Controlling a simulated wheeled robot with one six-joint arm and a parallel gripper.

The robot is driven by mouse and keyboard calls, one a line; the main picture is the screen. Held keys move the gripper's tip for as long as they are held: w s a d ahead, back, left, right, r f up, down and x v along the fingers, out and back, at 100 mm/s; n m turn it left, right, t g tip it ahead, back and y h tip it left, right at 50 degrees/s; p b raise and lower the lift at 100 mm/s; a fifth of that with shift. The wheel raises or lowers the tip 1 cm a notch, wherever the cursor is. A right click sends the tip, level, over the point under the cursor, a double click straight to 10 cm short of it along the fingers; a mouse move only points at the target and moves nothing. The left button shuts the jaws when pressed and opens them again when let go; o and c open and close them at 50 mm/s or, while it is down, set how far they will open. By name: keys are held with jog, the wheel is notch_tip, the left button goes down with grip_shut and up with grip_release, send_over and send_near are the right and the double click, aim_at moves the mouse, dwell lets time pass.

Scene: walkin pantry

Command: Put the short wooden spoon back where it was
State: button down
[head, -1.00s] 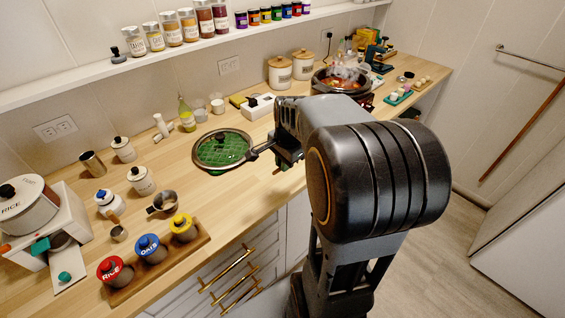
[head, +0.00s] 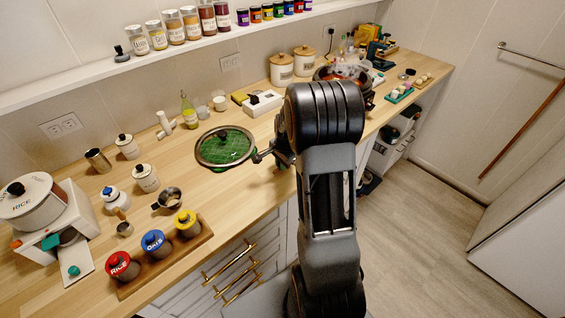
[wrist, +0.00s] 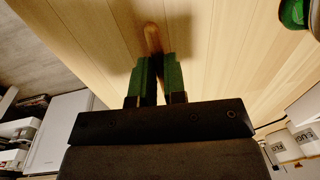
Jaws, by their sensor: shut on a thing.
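The short wooden spoon (wrist: 152,38) shows in the wrist view as a narrow brown piece with a rounded end, beyond my fingertips. My gripper (wrist: 156,60) has green finger pads and is shut on it, over the pale wooden counter (wrist: 205,50). The rest of the spoon is hidden between the fingers. In the head view my arm mostly covers the gripper and I cannot make out the spoon. The gripper is by the counter's front part, right of the lidded pan (head: 226,148).
The pan's handle (head: 263,155) points toward my arm. A cooking pot (head: 340,73) stands behind the arm, with a white box (head: 263,103) to its left. Red, blue and yellow lidded jars (head: 155,245) stand in a wooden rack at front left.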

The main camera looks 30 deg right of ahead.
jog(key=shift+f, duration=0.15)
jog(key=shift+f, duration=0.15)
jog(key=c, duration=1.2)
grip_release()
notch_tip(320, 180, up, 12)
jog(key=s+f+b, duration=0.1)
jog(key=s, duration=0.1)
jog(key=shift+s+a+r+n+t, duration=0.45)
jog(key=shift+s+a+r+n, duration=0.4)
jog(key=shift+s+a+n, duration=1.7)
jog(key=shift+s+a+r+n+t, duration=0.4)
jog(key=shift+s+a+r+n, duration=0.4)
jog(key=shift+s+a+n, duration=1.8)
jog(key=shift+s+a+r+n+t, duration=0.45)
jog(key=shift+s+a+r+n, duration=0.4)
jog(key=shift+s+a+n, duration=1.7)
jog(key=shift+w+a+n, duration=0.3)
jog(key=shift+w, duration=0.05)
